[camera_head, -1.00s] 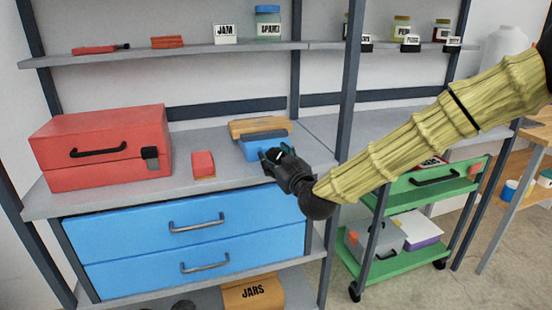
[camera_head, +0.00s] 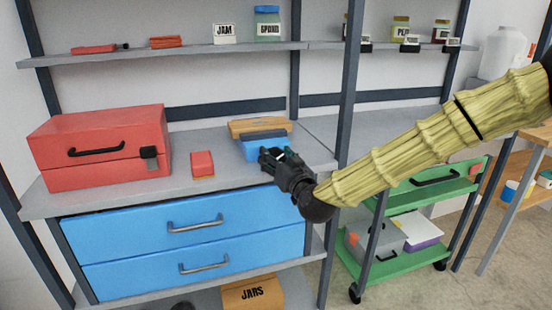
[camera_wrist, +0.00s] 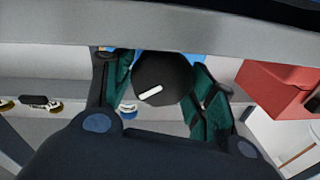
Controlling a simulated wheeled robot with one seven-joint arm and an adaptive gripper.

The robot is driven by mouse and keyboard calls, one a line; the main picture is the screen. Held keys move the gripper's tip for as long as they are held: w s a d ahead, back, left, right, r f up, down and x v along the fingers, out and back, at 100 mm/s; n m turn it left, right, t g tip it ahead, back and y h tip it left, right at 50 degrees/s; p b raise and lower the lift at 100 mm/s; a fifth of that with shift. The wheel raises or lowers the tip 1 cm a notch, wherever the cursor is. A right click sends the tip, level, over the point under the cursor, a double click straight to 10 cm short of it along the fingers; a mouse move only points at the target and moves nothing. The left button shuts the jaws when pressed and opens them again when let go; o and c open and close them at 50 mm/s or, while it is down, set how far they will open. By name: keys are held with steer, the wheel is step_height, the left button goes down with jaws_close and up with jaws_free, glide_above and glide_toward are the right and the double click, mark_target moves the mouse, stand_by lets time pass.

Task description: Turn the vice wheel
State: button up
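The vice (camera_head: 265,152) stands on the grey workbench, with a blue body and wooden jaws. My gripper (camera_head: 274,158) is in front of it, hiding most of the vice wheel in the head view. In the wrist view the wheel (camera_wrist: 160,76) is a round black disc with a short tilted white mark. It lies between the two green-padded fingers of my gripper (camera_wrist: 163,88), one on each side. The fingers are apart and close to the rim. I cannot tell whether both pads press on it.
A red toolbox (camera_head: 100,146) and a small red block (camera_head: 203,165) stand left of the vice. Blue drawers (camera_head: 190,236) are below the bench. A shelf (camera_head: 180,56) with jars and labels runs above. A green cart (camera_head: 400,265) stands right.

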steer(key=shift+o, duration=1)
steer(key=v, duration=1.2)
steer(key=a+r+n+h+p, duration=0.1)
steer(key=p, duration=1)
steer(key=shift+s+a+h, duration=0.1)
steer(key=shift+a+h, duration=0.05)
steer(key=shift+h, duration=0.25)
